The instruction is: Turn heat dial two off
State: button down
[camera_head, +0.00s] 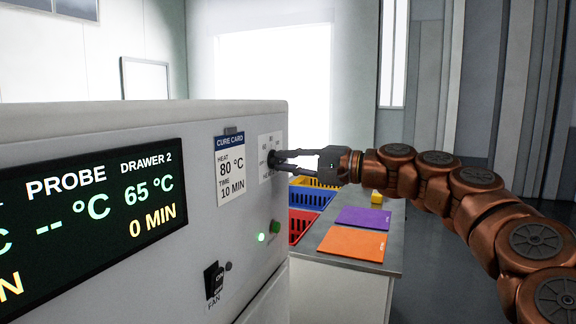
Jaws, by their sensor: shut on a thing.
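The heat dial, a small dark knob (271,160), sits on a white marked plate (266,144) at the right end of the machine's front panel. My gripper (279,160) reaches in from the right and is shut on this dial. The fingers hide part of the knob and the plate's markings, so I cannot read the dial's setting. The display (92,220) reads DRAWER 2, 65 °C, 0 MIN, and PROBE with dashes. No label on the dial's number is legible.
A cure card (230,165) reads heat 80 °C, time 10 min. Below are a FAN switch (213,280), a green button (276,227) and a lit green lamp (261,237). Beyond stands a table (340,276) with purple (364,219) and orange (353,243) mats, a yellow block (377,196) and coloured crates (312,196).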

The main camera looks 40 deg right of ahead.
dwell(0.3)
jog(key=c, duration=1.2)
grip_release()
jog(key=shift+o, duration=0.2)
jog(key=v, duration=1.2)
